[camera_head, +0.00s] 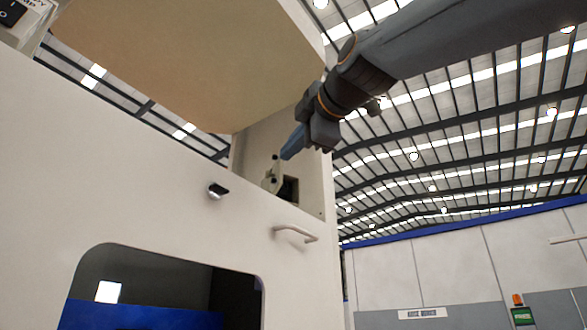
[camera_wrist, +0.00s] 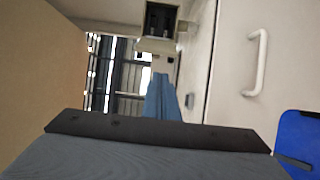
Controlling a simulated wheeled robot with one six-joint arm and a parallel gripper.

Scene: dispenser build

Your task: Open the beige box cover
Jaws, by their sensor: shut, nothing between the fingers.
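The beige box cover (camera_head: 190,60) is a broad flat panel at the top of the head view. It stands raised and tilted above the white cabinet (camera_head: 130,190), with a gap open below it. In the wrist view the cover (camera_wrist: 45,65) fills the left side. My gripper (camera_head: 288,150) reaches in from the upper right, just right of the cover and above the cabinet's right end. Its blue fingers (camera_wrist: 163,98) are shut and empty, apart from the cover. The cover's hinge cannot be made out clearly.
A metal handle (camera_head: 295,233) and a small dark-faced knob (camera_head: 216,190) stick out of the cabinet front. A dark mechanism (camera_head: 289,188) sits inside the opening below my gripper. A window opening (camera_head: 165,285) is lower down. Open hall lies to the right.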

